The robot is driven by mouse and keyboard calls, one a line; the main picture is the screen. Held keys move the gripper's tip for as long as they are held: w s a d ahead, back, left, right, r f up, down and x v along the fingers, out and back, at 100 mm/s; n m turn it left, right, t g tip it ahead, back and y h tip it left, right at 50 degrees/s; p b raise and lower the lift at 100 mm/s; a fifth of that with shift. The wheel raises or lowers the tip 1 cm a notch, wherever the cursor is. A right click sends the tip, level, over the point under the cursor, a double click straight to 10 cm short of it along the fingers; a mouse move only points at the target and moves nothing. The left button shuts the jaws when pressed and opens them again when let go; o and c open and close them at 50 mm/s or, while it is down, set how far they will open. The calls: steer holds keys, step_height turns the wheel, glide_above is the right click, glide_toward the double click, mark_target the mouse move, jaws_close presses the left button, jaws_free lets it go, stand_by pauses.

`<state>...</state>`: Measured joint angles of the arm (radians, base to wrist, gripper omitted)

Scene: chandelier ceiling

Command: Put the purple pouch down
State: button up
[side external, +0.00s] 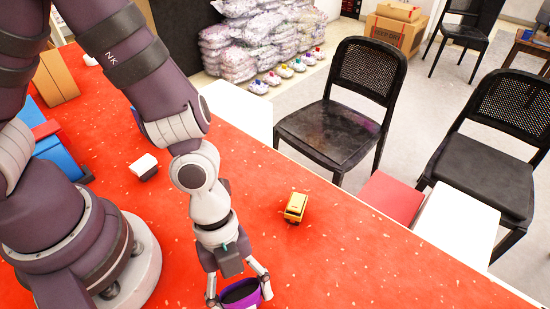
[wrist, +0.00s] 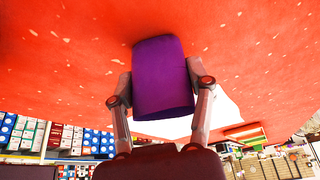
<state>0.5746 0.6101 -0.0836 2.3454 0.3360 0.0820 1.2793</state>
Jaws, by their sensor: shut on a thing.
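The purple pouch (side external: 243,302) is at the bottom of the side view, with a dark top or opening facing up. My gripper (side external: 239,294) points down and is shut on it, one finger on each side. In the wrist view the pouch (wrist: 162,78) sits between the two fingers of my gripper (wrist: 160,88), its far end against the red tabletop (wrist: 250,40). I cannot tell whether the pouch touches the table or hangs just above it. Its lower end is cut off in the side view.
A yellow toy vehicle (side external: 296,207) stands on the table to the right of my gripper. A small white and black object (side external: 144,167) and a blue and red item (side external: 55,143) lie left. Black chairs (side external: 340,120) stand beyond the table edge. Red surface around the toy is clear.

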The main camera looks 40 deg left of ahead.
steer(key=shift+f, duration=0.1)
steer(key=o, duration=1.1)
steer(key=v, duration=1.2)
steer(key=w+a+r+n+t+y, duration=0.1)
steer(key=a+r+n+t+y, duration=0.1)
steer(key=a+n, duration=0.5)
steer(key=w+a+r+n+t+y, duration=0.2)
steer(key=a+r+n+t, duration=0.3)
steer(key=n, duration=1)
steer(key=a, duration=0.2)
steer(key=shift+w+a+r+n, duration=0.3)
steer(key=shift+w+a+r, duration=0.05)
steer(key=shift+a+r, duration=0.05)
